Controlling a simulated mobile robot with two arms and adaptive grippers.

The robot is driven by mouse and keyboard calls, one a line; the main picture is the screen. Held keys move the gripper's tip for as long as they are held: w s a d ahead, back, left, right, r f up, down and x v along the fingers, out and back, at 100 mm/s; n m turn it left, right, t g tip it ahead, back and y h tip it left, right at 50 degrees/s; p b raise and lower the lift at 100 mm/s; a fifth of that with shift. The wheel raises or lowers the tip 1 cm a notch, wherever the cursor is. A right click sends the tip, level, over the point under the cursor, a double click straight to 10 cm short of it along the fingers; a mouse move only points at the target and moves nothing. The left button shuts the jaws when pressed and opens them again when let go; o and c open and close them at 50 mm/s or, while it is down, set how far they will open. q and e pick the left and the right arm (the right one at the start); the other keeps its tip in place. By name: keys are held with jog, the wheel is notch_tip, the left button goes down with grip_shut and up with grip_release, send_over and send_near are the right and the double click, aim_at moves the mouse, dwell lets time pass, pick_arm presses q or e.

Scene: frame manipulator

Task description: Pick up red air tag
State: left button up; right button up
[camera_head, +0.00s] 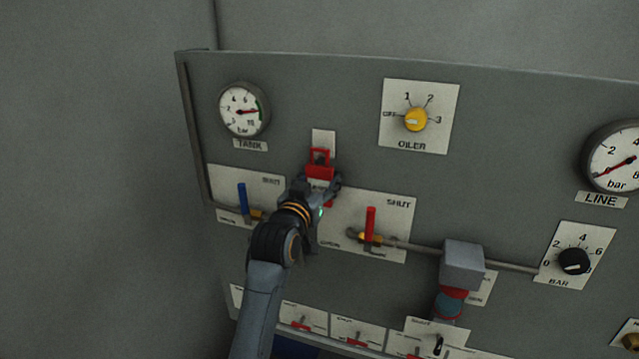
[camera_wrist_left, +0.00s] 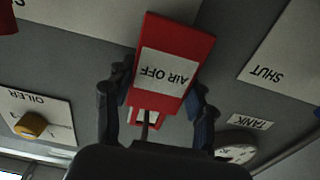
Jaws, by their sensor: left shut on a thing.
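The red air tag (camera_head: 320,173) is on the panel in front of a small white plate (camera_head: 323,138), between the TANK gauge and the OILER knob. In the left wrist view the red tag (camera_wrist_left: 182,31) shows a white label reading AIR OFF, upside down. My left gripper (camera_head: 321,186) is shut on the tag, one finger on each side of it; the left wrist view shows both fingers (camera_wrist_left: 158,92) at its edges. A dark thin piece shows at the tag's slotted end; I cannot tell whether the tag still hangs on it. My right gripper is not in view.
A blue lever (camera_head: 243,199) is left of my gripper and a red lever (camera_head: 370,223) right of it, both sticking out. The TANK gauge (camera_head: 243,110), yellow OILER knob (camera_head: 415,119) and grey pipe block (camera_head: 462,265) also protrude. The left grey wall is bare.

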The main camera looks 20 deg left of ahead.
pick_arm(q)
jog(key=shift+r+b, duration=0.5)
jog(key=shift+r, duration=0.1)
jog(key=shift+s, duration=0.35)
jog(key=s+b, duration=0.3)
jog(key=s, duration=1.4)
jog(key=shift+s+a+b, duration=0.15)
jog(key=shift+a+b, duration=0.15)
jog(key=shift+b, duration=0.1)
